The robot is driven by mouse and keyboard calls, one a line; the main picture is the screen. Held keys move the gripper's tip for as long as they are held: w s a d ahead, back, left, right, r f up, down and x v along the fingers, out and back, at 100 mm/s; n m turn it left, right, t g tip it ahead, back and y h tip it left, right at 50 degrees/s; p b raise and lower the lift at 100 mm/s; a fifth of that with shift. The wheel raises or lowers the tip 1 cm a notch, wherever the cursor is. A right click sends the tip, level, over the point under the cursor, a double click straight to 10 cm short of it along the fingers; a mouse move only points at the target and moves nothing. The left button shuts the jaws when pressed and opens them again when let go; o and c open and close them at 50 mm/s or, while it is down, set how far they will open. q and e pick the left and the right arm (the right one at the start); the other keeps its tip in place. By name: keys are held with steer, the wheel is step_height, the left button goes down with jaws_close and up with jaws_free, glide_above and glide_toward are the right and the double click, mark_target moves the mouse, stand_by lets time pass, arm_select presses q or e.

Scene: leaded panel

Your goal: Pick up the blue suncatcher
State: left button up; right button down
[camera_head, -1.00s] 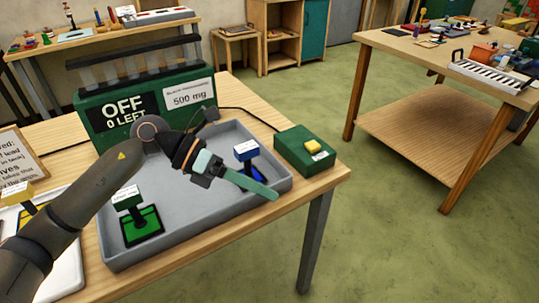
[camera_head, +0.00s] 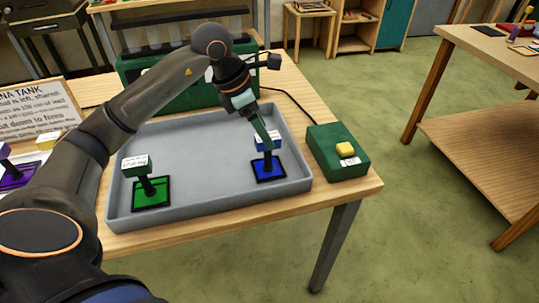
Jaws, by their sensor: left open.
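The blue suncatcher (camera_head: 269,168) stands in the right part of the grey tray (camera_head: 210,205). It has a dark-edged blue square base, a dark post and a blue block with a white label on top. My left gripper (camera_head: 264,138) is open and points down at the suncatcher's top block. Its green fingers partly cover that block. I cannot tell whether they touch it or are around it. My right gripper is not in view.
A green suncatcher (camera_head: 151,190) stands in the tray's left part. A green box with a yellow button (camera_head: 345,149) sits right of the tray. A green machine (camera_head: 135,83) stands behind it. A purple piece (camera_head: 18,176) and a sign (camera_head: 40,110) are at left.

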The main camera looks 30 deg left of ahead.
mark_target(268, 154)
arm_select(q)
steer(key=shift+x, duration=1)
steer(key=shift+a+p+x, duration=0.15)
steer(key=shift+p+x, duration=0.05)
steer(key=shift+x, duration=1.15)
steer(key=shift+a+p+x, duration=0.2)
steer(key=shift+x, duration=1.2)
steer(key=shift+s, duration=0.1)
steer(key=shift+c, duration=0.3)
jaws_close()
